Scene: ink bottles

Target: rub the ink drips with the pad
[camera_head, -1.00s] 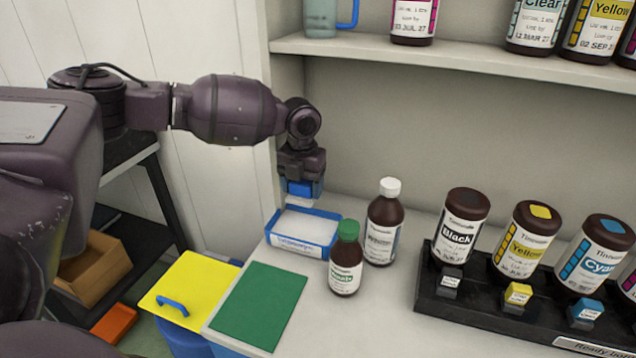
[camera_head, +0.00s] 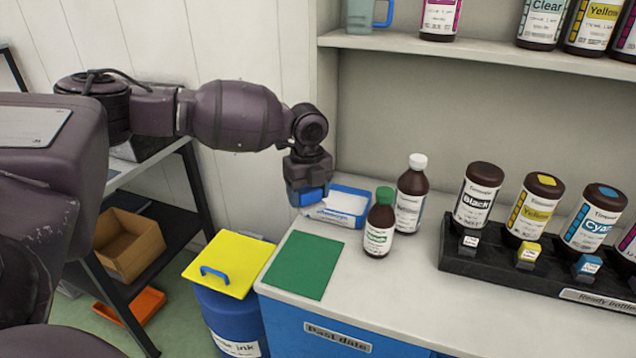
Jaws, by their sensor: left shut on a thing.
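My left gripper (camera_head: 308,190) points down and is shut on a blue pad (camera_head: 308,197). It holds the pad above the left end of the counter, in front of the left side of a blue-rimmed white tray (camera_head: 347,218). No ink drips can be made out on the counter or on the bottles at this size. A brown bottle with a green cap (camera_head: 379,228) and a brown bottle with a white cap (camera_head: 411,196) stand upright right of the tray. My right gripper is not in view.
A green mat (camera_head: 305,264) lies on the counter's left end. A black rack (camera_head: 490,262) holds Black, Yellow and Cyan bottles at the right. A blue drum with a yellow lid (camera_head: 232,262) stands left of the counter. The front middle of the counter is clear.

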